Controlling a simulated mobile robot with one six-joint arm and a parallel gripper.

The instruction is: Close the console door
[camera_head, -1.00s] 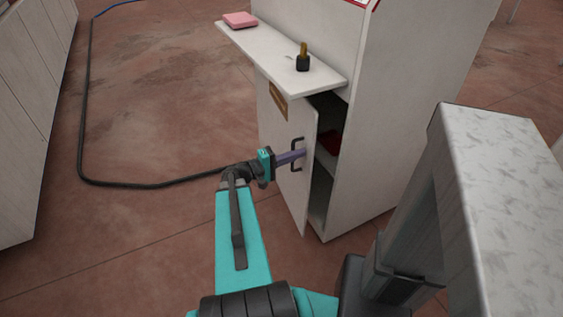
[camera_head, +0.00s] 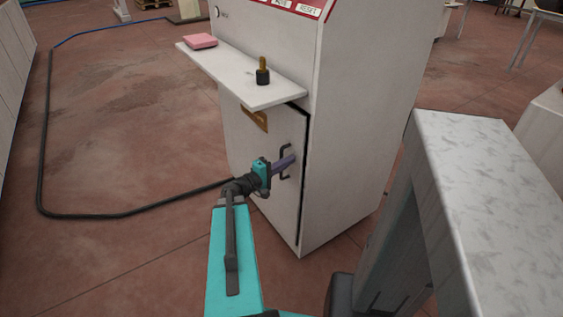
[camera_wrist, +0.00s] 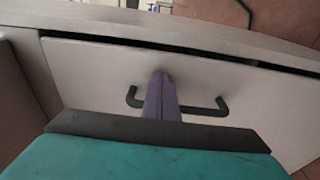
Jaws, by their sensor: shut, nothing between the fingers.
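The console (camera_head: 355,120) is a white cabinet with a sloped red-trimmed panel on top. Its white door (camera_head: 257,165) is almost flush with the body; a narrow dark gap shows along its right edge, and in the wrist view the door (camera_wrist: 95,80) has a dark gap along its far edge. The black bar handle (camera_head: 284,165) is on the door, and it also shows in the wrist view (camera_wrist: 221,106). My gripper (camera_head: 292,158) is shut and empty, its purple fingers at the handle and against or very near the door face. Exact contact cannot be told.
A white shelf (camera_head: 225,70) juts out above the door, holding a pink block (camera_head: 200,41) and a black knob with a brass top (camera_head: 263,72). A black hose (camera_head: 130,216) lies on the floor at left.

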